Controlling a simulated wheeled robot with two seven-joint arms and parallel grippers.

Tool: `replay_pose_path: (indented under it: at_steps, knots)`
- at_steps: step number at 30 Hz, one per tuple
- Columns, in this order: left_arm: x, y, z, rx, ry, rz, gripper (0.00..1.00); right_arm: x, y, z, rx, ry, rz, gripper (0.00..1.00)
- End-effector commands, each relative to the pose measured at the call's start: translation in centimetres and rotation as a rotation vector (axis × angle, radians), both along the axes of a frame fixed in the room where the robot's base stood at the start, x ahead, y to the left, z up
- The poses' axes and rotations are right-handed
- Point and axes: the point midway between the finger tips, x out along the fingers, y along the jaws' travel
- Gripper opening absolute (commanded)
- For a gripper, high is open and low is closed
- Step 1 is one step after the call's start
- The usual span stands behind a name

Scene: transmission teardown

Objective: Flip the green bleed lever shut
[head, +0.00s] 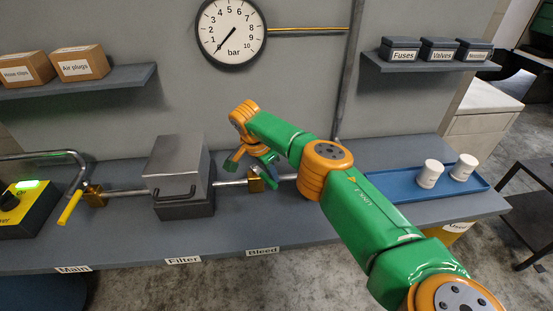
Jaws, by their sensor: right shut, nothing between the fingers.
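My right gripper (264,161) is at the bleed valve (256,184), a brass block on the pipe behind the Bleed label. It is shut with nothing held. The green bleed lever is hard to tell from the green parts of my gripper and wrist, which crowd and partly hide the valve. I cannot tell the lever's exact angle or whether the fingers touch it. My left gripper is not in view.
A grey filter box (178,177) with a handle stands left of the valve. The main valve's yellow lever (70,208) is further left. A blue tray (393,187) holding two white cylinders (430,174) lies to the right. The pressure gauge (231,32) needle points low, near zero.

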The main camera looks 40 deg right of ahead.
Motion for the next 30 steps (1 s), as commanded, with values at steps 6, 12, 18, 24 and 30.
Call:
replay_pose_path:
  at_steps: [6, 12, 18, 24, 30]
  knots:
    - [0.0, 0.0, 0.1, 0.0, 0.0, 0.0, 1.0, -0.2, 1.3, 0.0, -0.001, -0.001, -0.022, 0.0]
    - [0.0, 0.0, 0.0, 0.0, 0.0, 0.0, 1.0, -0.2, 2.4, 0.0, 0.0, 0.001, -0.021, 0.0]
    - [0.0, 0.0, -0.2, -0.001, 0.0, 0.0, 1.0, 0.0, 3.2, -0.1, 0.0, 0.0, -0.02, 0.0]
    - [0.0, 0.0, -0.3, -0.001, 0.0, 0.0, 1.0, 0.1, 3.7, 0.0, 0.001, 0.0, -0.02, 0.0]
    - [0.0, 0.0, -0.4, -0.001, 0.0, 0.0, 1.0, 0.1, 3.9, 0.0, 0.003, 0.0, -0.019, 0.0]
